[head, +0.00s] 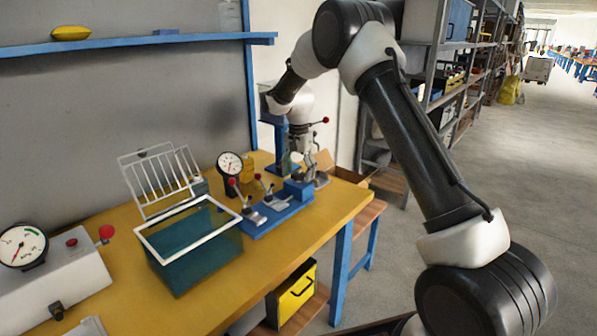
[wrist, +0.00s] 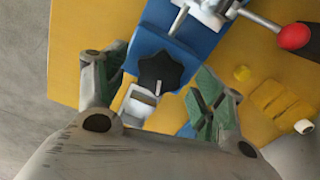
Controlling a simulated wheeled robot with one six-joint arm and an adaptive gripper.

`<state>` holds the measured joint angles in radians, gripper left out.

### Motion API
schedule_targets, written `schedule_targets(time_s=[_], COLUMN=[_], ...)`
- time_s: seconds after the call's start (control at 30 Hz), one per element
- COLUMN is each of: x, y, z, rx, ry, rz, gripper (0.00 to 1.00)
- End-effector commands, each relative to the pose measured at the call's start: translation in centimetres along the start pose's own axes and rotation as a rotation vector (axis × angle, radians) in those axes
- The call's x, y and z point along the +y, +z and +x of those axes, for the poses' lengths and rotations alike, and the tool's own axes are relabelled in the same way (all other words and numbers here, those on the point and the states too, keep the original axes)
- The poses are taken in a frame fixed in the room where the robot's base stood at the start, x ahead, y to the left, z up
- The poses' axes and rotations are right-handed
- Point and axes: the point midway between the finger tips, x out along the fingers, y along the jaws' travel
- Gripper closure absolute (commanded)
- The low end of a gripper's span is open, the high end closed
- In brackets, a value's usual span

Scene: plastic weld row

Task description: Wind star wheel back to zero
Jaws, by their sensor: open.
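The star wheel (wrist: 160,70) is a black knob with several lobes on the blue fixture (wrist: 207,28). It shows in the wrist view near the middle, with a short white mark on its lower edge. My gripper (wrist: 157,76) is open, with one finger to the left of the wheel and one to the right. Neither finger clearly touches it; the height gap cannot be told. In the head view my gripper (head: 308,176) is over the right end of the blue fixture (head: 268,222), and the wheel cannot be made out there.
Toggle clamps with red knobs (wrist: 293,37) sit on the fixture close to my right finger. In the head view a dial gauge (head: 229,163) stands behind it, and a teal bin (head: 190,262) with a white rim stands to its left. The yellow bench front (head: 300,245) is clear.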

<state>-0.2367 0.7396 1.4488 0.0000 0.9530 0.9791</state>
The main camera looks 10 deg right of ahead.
Motion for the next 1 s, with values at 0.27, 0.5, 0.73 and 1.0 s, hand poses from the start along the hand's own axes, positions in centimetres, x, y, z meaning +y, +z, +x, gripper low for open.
schedule_targets(time_s=[0.27,0.5,0.73,1.0], x=[0.01,0.00,0.00,-0.01], y=[0.00,0.00,0.00,0.00], z=[0.02,0.02,0.01,0.00], rx=[0.000,0.000,0.000,0.000], ry=[0.000,0.000,0.000,0.000], rz=[0.000,-0.001,-0.024,-0.160], gripper=[0.45,0.77,0.77,0.77])
